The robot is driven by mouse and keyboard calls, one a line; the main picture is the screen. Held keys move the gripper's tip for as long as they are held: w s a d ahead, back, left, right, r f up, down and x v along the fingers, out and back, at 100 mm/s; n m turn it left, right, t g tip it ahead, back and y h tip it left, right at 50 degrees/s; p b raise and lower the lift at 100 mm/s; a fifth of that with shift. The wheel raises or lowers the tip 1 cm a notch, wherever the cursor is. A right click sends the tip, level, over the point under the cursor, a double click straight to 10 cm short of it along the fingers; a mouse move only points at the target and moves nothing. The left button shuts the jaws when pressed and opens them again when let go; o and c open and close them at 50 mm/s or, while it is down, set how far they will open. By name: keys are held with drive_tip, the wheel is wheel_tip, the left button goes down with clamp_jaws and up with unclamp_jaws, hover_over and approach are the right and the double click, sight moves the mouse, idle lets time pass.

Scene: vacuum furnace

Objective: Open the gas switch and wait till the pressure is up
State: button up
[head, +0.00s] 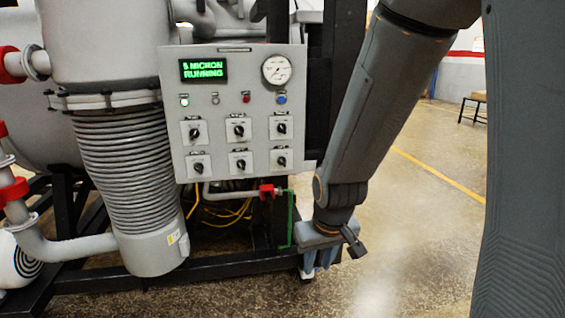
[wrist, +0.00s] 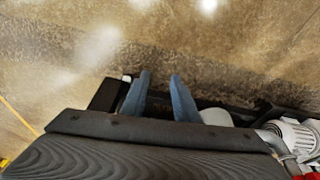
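The grey control panel (head: 226,137) is at the upper middle of the head view. Several black rotary switches sit on it in two rows, such as the top right switch (head: 281,128) and the bottom right switch (head: 281,161); their labels are too small to read, so I cannot tell which is the gas switch. The green display (head: 203,69) reads "5 MICRON RUNNING". The round pressure gauge (head: 276,69) is at the panel's upper right; its reading is unclear. My gripper (head: 308,274) hangs low, pointing down, right of and below the panel. In the wrist view its blue-grey fingers (wrist: 161,76) are apart and empty.
A red valve (head: 266,192) with a green bar (head: 291,218) is below the panel, left of my gripper. A ribbed grey pipe (head: 128,165) stands left. A black frame rail (head: 232,264) runs low. The floor (head: 420,235) at right is clear.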

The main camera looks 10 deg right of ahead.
drive_tip(key=w+r+n+t+p, duration=0.25)
drive_tip(key=w+t, duration=0.45)
drive_tip(key=w, duration=1.5)
drive_tip(key=n+t+p, duration=0.2)
drive_tip(key=n+t, duration=0.1)
drive_tip(key=t, duration=0.5)
approach(283, 163)
drive_tip(key=shift+m, duration=0.25)
drive_tip(key=w+p, duration=0.1)
drive_tip(key=w, duration=0.3)
drive_tip(key=w+p, duration=0.1)
drive_tip(key=w, duration=0.3)
drive_tip(key=shift+r, duration=0.2)
clamp_jaws()
